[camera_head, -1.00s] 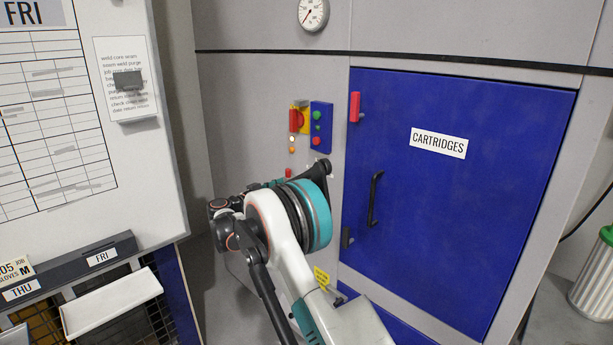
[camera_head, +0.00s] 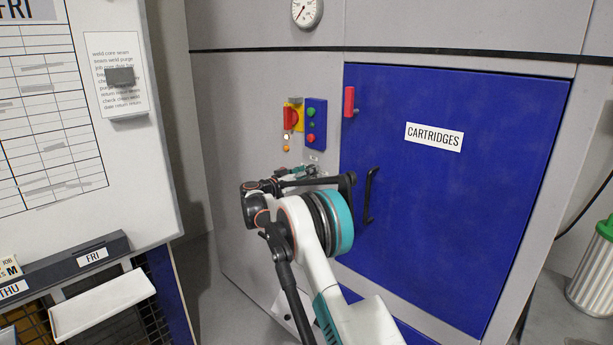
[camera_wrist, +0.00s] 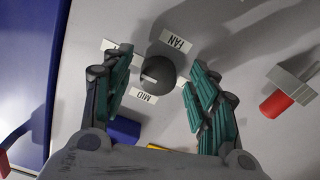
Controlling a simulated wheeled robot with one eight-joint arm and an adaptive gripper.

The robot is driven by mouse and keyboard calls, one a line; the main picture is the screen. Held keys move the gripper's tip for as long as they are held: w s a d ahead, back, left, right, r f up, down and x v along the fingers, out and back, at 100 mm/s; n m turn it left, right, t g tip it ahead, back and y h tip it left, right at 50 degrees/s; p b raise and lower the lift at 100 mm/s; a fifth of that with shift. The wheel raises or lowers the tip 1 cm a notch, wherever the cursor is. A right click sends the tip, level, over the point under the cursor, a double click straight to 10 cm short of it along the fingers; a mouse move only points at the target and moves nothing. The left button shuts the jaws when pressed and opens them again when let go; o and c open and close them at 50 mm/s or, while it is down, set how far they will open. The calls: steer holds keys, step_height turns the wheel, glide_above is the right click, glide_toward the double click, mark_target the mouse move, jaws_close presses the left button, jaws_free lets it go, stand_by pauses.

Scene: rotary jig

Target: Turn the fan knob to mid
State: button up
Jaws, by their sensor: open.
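The fan knob (camera_wrist: 158,72) is a round dark knob on the grey panel, seen in the wrist view with a FAN label (camera_wrist: 175,41) above it and a MID label (camera_wrist: 144,97) below it. A pale pointer mark on the knob points to the lower left in that view. My gripper (camera_wrist: 157,62) is open, with one green-padded finger on each side of the knob; I cannot tell whether either touches it. In the head view my gripper (camera_head: 300,172) is at the panel below the buttons, and the knob cannot be made out there.
A red switch on a yellow plate (camera_head: 298,108) and a blue button box (camera_head: 316,124) sit above my gripper. The blue CARTRIDGES door (camera_head: 470,210) with its black handle (camera_head: 370,195) is to the right. A red-tipped grey part (camera_wrist: 290,88) juts out right in the wrist view.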

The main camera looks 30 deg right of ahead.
steer(key=c, duration=1.1)
steer(key=shift+o, duration=0.2)
steer(key=shift+n, duration=0.4)
steer(key=shift+s+r+n+p, duration=0.15)
steer(key=shift+n+p, duration=0.4)
steer(key=shift+n, duration=3.65)
steer(key=shift+r+n+p, duration=0.15)
steer(key=shift+n+p, duration=0.35)
steer(key=shift+n, duration=3.7)
